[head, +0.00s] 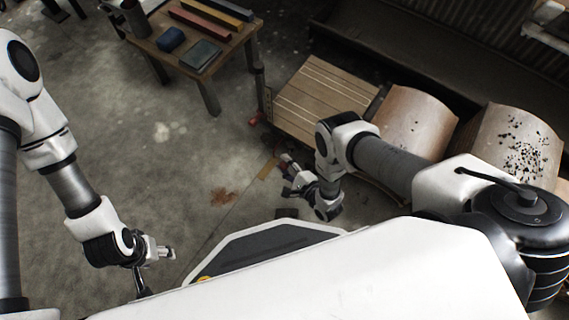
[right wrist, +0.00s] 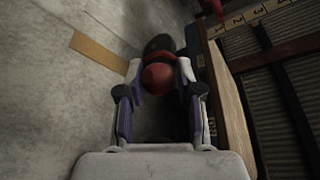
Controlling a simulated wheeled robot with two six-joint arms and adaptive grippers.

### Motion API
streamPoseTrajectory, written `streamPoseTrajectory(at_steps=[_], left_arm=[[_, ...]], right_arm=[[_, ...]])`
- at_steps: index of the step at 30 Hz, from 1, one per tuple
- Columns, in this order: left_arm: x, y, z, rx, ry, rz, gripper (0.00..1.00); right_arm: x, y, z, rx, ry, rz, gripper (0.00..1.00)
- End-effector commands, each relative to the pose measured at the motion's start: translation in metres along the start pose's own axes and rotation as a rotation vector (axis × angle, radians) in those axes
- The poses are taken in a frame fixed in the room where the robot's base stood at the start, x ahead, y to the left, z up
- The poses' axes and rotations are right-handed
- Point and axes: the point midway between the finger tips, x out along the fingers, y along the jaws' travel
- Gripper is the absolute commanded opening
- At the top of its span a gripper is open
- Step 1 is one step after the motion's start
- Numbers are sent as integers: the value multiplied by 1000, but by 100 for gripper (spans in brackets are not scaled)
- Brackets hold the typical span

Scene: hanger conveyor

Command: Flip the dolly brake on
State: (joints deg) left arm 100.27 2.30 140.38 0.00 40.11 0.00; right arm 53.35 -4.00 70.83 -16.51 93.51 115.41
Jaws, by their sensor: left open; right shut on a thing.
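A slatted wooden platform (head: 318,98), which looks like the dolly, stands right of centre in the head view. My right gripper (head: 287,168) is low, in front of its near side. In the right wrist view, my right gripper's fingers (right wrist: 159,92) are closed around a round red knob (right wrist: 158,77), likely the brake's. A dark rounded part (right wrist: 160,43) sits just beyond the knob. A wooden edge (right wrist: 232,110) runs close to the right of the fingers. My left gripper (head: 157,266) is open and empty above the floor at lower left.
A small table (head: 150,42) with coloured bars and a blue roll stands at upper left. Two curved brown panels (head: 415,110) lie right of the platform, partly behind my right arm. A small red part (head: 253,121) shows at the platform's left corner. The floor at left is clear.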

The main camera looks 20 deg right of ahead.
Motion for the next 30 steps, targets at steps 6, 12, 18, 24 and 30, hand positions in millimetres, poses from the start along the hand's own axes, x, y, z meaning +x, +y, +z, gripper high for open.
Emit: streamPoseTrajectory(at_steps=[6, 12, 18, 24, 30], left_arm=[[11, 0, 0, 0, 0, 0, 57], [12, 0, 0, 0, 0, 0, 57], [11, 0, 0, 0, 0, 0, 57], [11, 0, 0, 0, 0, 0, 57], [11, 0, 0, 0, 0, 0, 57]], right_arm=[[-9, 0, -13, -35, -132, 95, 0], [-13, -1, -13, -46, -179, 128, 0], [-13, 0, -13, -45, -176, 128, 0], [-13, -1, -12, -46, -178, 126, 57], [-15, -2, -12, -46, -180, 124, 57]])
